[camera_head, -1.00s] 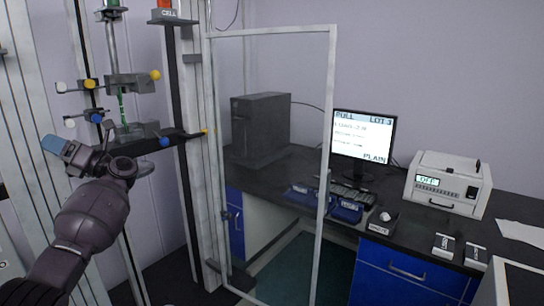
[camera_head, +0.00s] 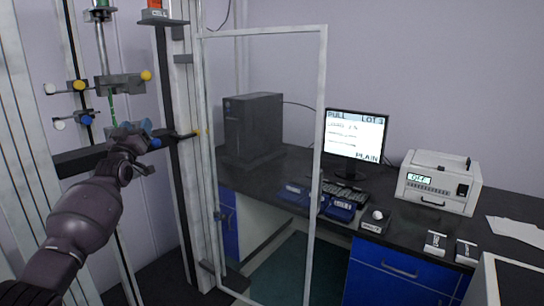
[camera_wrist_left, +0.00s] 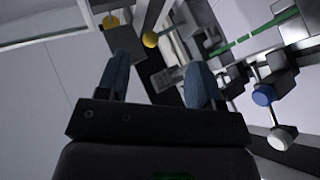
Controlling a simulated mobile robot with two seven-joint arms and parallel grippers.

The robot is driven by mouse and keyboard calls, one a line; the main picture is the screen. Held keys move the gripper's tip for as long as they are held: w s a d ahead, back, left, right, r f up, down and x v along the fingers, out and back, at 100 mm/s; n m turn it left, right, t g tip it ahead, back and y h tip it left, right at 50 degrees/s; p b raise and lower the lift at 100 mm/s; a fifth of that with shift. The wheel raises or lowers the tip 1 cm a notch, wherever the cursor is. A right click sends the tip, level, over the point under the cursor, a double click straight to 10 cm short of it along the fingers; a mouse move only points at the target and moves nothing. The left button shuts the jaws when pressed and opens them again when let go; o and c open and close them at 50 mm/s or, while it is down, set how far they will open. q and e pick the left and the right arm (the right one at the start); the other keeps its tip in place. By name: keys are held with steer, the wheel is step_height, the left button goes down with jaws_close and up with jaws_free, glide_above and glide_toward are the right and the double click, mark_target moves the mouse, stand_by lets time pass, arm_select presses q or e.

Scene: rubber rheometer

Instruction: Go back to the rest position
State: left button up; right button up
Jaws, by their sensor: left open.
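My left gripper (camera_head: 138,130) is at the test frame on the left of the head view, in front of the lower clamp area. In the left wrist view my left gripper (camera_wrist_left: 160,82) shows two blue fingers spread apart with nothing between them. A green strip (camera_head: 113,110) hangs below the upper grip block (camera_head: 121,85). The strip also shows in the left wrist view (camera_wrist_left: 243,39), to the right of the fingers and apart from them. The lower end of the strip is hidden behind my gripper. My right gripper is not in view.
A clear door with a pale frame (camera_head: 322,130) stands open right of the test frame. Behind it a black bench (camera_head: 400,218) carries a computer tower (camera_head: 252,128), a monitor (camera_head: 355,135), blue trays (camera_head: 340,210) and a white instrument (camera_head: 438,182). Crossbars and knobs crowd my left gripper.

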arm_select(q)
step_height(320, 180, down, 8)
steer(key=w+a+m+g+y, duration=0.2)
steer(key=a+m+g+y, duration=0.1)
steer(key=m+g, duration=0.25)
steer(key=s+d+f+g+h, duration=0.1)
steer(key=s+d+f, duration=0.1)
steer(key=s+f, duration=0.5)
steer(key=s+d+f+g, duration=0.15)
steer(key=s+f, duration=0.25)
steer(key=f, duration=0.7)
steer(key=s+d+f+g+h, duration=0.15)
steer(key=s+f, duration=0.35)
steer(key=f, duration=0.5)
steer(key=s+d+f, duration=0.2)
steer(key=s+f, duration=0.3)
steer(key=s, duration=0.4)
steer(key=s+d+f, duration=0.3)
steer(key=s+f, duration=0.3)
steer(key=s, duration=0.2)
steer(key=s+d+f+n+g, duration=0.1)
steer(key=s+d, duration=0.1)
steer(key=s, duration=0.9)
steer(key=s+d+f+n+g, duration=0.1)
steer(key=s+d+n, duration=0.1)
steer(key=s, duration=0.9)
steer(key=shift+d+f+g, duration=0.15)
steer(key=shift+f+g, duration=0.2)
